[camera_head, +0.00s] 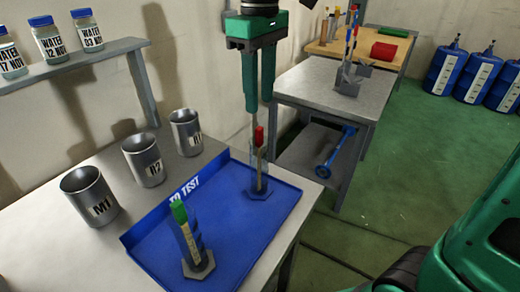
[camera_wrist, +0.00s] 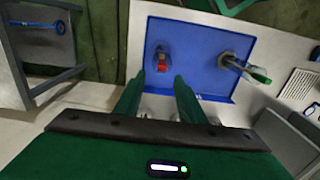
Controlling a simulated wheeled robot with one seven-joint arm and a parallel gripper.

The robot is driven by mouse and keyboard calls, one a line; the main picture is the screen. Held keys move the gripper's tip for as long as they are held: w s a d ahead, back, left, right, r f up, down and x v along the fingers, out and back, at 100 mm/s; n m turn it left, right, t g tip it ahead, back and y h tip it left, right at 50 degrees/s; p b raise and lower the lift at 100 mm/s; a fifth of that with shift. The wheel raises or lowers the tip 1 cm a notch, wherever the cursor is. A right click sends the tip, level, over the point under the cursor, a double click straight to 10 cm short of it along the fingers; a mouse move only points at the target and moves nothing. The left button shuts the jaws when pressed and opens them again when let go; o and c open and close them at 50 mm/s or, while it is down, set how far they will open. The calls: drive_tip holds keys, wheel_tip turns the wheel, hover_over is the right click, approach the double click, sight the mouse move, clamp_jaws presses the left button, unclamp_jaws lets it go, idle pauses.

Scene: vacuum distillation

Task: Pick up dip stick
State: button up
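A thin dip stick with a red top (camera_head: 259,137) stands upright in a clear cylinder with a dark hexagonal foot (camera_head: 259,191). A second stick with a green top (camera_head: 179,211) stands in a similar cylinder nearer the front. Both are on the blue "TO TEST" tray (camera_head: 232,228). My gripper (camera_head: 259,106) hangs fingers-down just above the red top, apart from it. Its fingers are open with nothing between them. In the wrist view the red top (camera_wrist: 162,66) lies just beyond and between the fingertips (camera_wrist: 158,80), and the green top (camera_wrist: 261,76) lies to the right.
Metal beakers, R1 (camera_head: 186,132), R2 (camera_head: 143,159) and M1 (camera_head: 89,196), stand left of the tray. Labelled water jars (camera_head: 48,40) sit on a wall shelf (camera_head: 80,63). A grey metal table (camera_head: 318,88) stands behind. Green floor (camera_head: 400,170) is clear at right.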

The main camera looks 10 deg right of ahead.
sight(259, 128)
drive_tip(key=shift+s+a+f, duration=0.1)
drive_tip(key=shift+s+f, duration=0.05)
drive_tip(key=shift+f, duration=3.65)
clamp_jaws()
